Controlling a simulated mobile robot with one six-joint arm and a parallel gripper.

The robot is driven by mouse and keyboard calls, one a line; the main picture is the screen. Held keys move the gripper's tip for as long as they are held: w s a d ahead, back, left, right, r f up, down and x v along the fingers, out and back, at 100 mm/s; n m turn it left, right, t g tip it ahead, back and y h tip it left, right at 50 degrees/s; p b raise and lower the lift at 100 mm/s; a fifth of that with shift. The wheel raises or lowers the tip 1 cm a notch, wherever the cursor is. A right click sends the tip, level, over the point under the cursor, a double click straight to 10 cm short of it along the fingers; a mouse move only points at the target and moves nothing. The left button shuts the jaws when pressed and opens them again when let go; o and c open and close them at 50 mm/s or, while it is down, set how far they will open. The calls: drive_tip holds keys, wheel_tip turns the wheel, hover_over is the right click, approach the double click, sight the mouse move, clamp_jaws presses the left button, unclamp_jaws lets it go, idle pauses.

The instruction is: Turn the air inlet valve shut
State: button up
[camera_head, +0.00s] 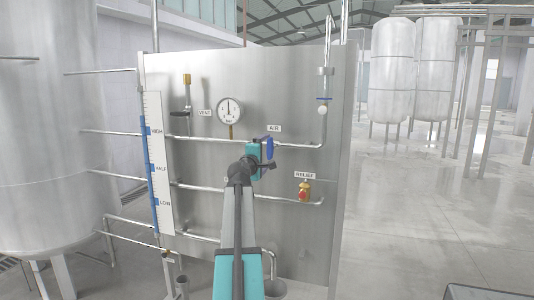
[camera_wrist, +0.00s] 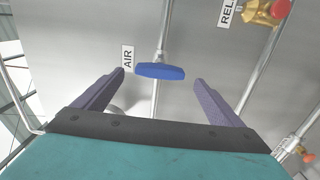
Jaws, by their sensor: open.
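The air inlet valve has a blue lever handle (camera_head: 269,147) on a steel pipe, under the AIR label (camera_head: 274,128). In the wrist view the blue handle (camera_wrist: 160,71) lies across its pipe, just beyond and between my two fingertips. My gripper (camera_wrist: 148,84) is open, with one finger to each side of the handle and apart from it. In the head view my gripper (camera_head: 262,150) is at the panel beside the valve, and my arm hides part of the pipe behind it.
A steel panel (camera_head: 290,80) carries a pressure gauge (camera_head: 229,110), a VENT valve (camera_head: 181,113), a RELIEF valve (camera_head: 304,191) and a level scale (camera_head: 157,165). Pipes run across it. A large tank (camera_head: 45,150) stands left. Open floor (camera_head: 430,210) lies right.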

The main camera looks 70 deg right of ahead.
drive_tip(key=a, duration=0.9)
drive_tip(key=shift+s, duration=0.3)
idle(0.3)
